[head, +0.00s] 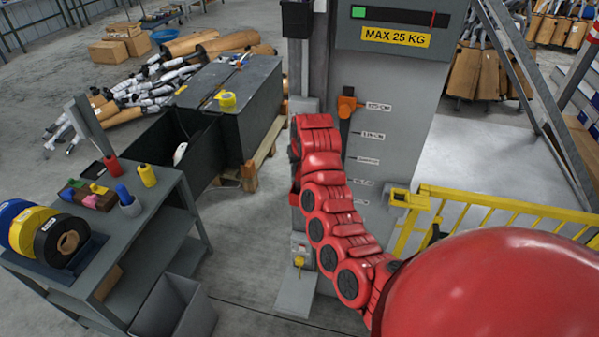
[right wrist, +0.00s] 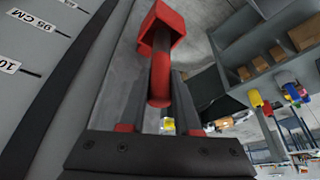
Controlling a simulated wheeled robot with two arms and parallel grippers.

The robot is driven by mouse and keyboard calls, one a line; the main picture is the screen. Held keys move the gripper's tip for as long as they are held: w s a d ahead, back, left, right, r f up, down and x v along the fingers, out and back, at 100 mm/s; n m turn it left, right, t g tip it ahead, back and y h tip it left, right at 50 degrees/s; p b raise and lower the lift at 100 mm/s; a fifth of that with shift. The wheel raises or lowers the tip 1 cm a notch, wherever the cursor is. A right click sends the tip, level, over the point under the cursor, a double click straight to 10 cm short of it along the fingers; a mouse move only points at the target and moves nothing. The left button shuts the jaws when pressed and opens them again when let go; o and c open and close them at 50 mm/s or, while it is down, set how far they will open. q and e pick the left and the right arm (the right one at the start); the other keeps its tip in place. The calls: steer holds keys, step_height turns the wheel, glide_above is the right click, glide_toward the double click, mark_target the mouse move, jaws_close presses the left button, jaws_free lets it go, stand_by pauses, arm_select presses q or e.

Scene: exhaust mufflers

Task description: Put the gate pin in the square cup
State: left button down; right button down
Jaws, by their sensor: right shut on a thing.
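My right gripper (right wrist: 161,84) is shut on a red rounded rod, which I take to be the gate pin (right wrist: 160,70). The rod runs between the two dark fingers. Just beyond the fingertips, a red square-edged piece, which looks like the square cup (right wrist: 172,16), meets or overlaps the rod; I cannot tell whether the rod is inside it. In the head view a small red part (head: 294,194) shows at the left side of the grey column, beside my red right arm. That arm mostly hides the gripper there. My left gripper is not in view.
The grey column (head: 388,140) with scale labels stands close beside my right arm. A yellow gate (head: 500,203) is to the right. A grey cart (head: 150,215) with tape rolls and a dark bin (head: 240,105) are to the left. Floor is clear between cart and column.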

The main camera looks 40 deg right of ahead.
mark_target(299, 175)
step_height(299, 175, down, 2)
steer(key=shift+f+p, duration=0.15)
steer(key=shift+p, duration=0.95)
steer(key=shift+w+d+f+p, duration=0.1)
steer(key=shift+d+f+p, duration=0.05)
steer(key=shift+f+p, duration=0.15)
steer(key=shift+f, duration=0.15)
steer(key=shift+f, duration=0.1)
steer(key=shift+f+b, duration=0.2)
steer(key=shift+b, duration=0.1)
steer(key=c, duration=0.6)
jaws_free()
steer(key=shift+r, duration=0.1)
steer(key=shift+r, duration=0.1)
